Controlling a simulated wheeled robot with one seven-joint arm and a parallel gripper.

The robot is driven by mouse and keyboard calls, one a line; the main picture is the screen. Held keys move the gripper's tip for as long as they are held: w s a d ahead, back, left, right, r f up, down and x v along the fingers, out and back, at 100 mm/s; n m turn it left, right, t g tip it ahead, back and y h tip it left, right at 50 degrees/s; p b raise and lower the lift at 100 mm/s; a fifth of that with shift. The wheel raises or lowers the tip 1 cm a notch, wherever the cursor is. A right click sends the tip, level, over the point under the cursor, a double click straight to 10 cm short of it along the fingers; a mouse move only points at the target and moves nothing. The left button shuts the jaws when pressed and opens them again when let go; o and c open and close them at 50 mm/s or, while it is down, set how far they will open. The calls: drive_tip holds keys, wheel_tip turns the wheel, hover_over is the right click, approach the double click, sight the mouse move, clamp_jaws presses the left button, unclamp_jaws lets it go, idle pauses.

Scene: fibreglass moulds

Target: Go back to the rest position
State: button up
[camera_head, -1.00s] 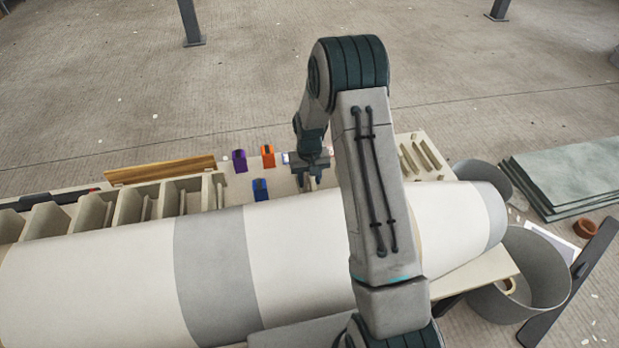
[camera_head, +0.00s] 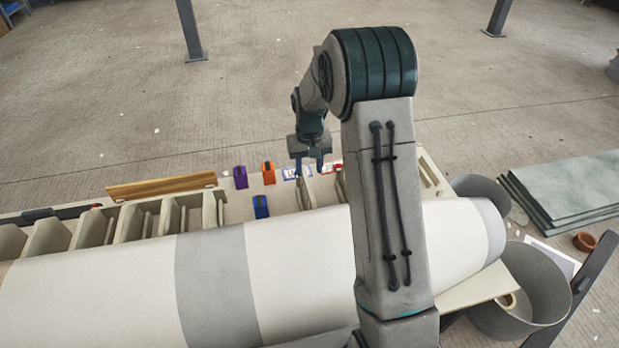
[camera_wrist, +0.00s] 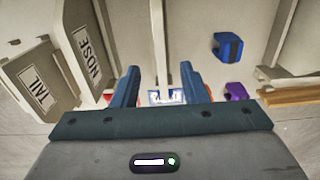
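My gripper (camera_head: 309,168) hangs above the far side of the workbench, pointing down, with its two blue fingers apart. In the wrist view the fingers (camera_wrist: 159,78) are spread with nothing held between them. A small white and blue item (camera_wrist: 165,97) shows beyond the fingertips, lower down on the bench. My raised arm hides part of the right end of the bench and of the large white and grey mould (camera_head: 300,262).
Blue (camera_head: 261,206), purple (camera_head: 240,177) and orange (camera_head: 268,172) clamps stand left of my gripper. A wooden plank (camera_head: 160,185) lies behind the divided rack (camera_head: 130,222). Labelled bins (camera_wrist: 88,52) show in the wrist view. Grey sheets (camera_head: 570,195) lie at right; floor beyond is open.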

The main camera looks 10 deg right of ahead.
drive_tip(key=shift+r, duration=0.8)
drive_tip(key=s+r+t+p, duration=0.1)
drive_tip(key=s+r+p, duration=0.2)
drive_tip(key=s+r, duration=0.55)
drive_tip(key=s+r+t+p, duration=0.1)
drive_tip(key=s+r+p, duration=0.35)
drive_tip(key=r, duration=0.65)
drive_tip(key=s+r+p, duration=0.2)
drive_tip(key=s+r, duration=0.1)
drive_tip(key=s, duration=0.5)
drive_tip(key=s+r+p, duration=0.2)
drive_tip(key=s+r, duration=0.2)
drive_tip(key=s, duration=0.3)
drive_tip(key=shift+s+t+p, duration=0.3)
drive_tip(key=shift+s+t, duration=0.1)
drive_tip(key=shift+d, duration=0.1)
